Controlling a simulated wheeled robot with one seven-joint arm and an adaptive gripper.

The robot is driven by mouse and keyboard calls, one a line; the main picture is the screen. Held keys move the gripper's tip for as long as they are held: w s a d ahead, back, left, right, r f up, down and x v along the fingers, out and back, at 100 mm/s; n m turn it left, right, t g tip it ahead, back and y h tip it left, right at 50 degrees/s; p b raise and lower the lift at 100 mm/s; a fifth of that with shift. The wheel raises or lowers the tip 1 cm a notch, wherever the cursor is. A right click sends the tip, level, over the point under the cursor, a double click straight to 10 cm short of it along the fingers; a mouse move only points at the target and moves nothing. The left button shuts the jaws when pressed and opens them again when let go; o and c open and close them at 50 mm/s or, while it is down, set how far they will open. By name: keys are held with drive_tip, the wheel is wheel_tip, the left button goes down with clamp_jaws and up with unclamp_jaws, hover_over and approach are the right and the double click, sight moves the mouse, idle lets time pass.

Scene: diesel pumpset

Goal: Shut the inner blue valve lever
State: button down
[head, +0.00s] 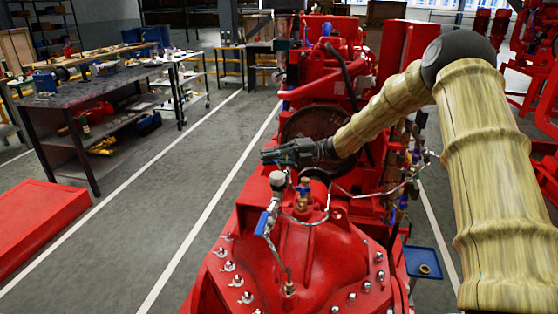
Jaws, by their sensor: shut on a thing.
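My gripper (268,155) is dark grey and reaches in from the right above the red pump casing (332,240). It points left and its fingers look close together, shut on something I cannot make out. Below it, a brass valve (302,208) on the casing has a small blue lever (304,188). A longer blue lever (262,223) hangs along the thin pipework to the left, pointing steeply downward. The gripper shows higher in the picture than both levers. I cannot tell which lever is the inner one, nor whether the gripper touches either.
A grey round fitting (278,180) stands close under the gripper. Studs with nuts line the casing. A blue tray (424,262) is at the right. The red engine (325,85) stands behind. A workbench (90,90) is at the left, with open floor between.

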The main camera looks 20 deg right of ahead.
drive_tip(key=shift+s+a+f, duration=0.1)
drive_tip(key=shift+f, duration=0.05)
idle(0.3)
drive_tip(key=c, duration=1.6)
unclamp_jaws()
drive_tip(key=s+d, duration=0.1)
drive_tip(key=d, duration=1.1)
drive_tip(key=shift+s, duration=0.2)
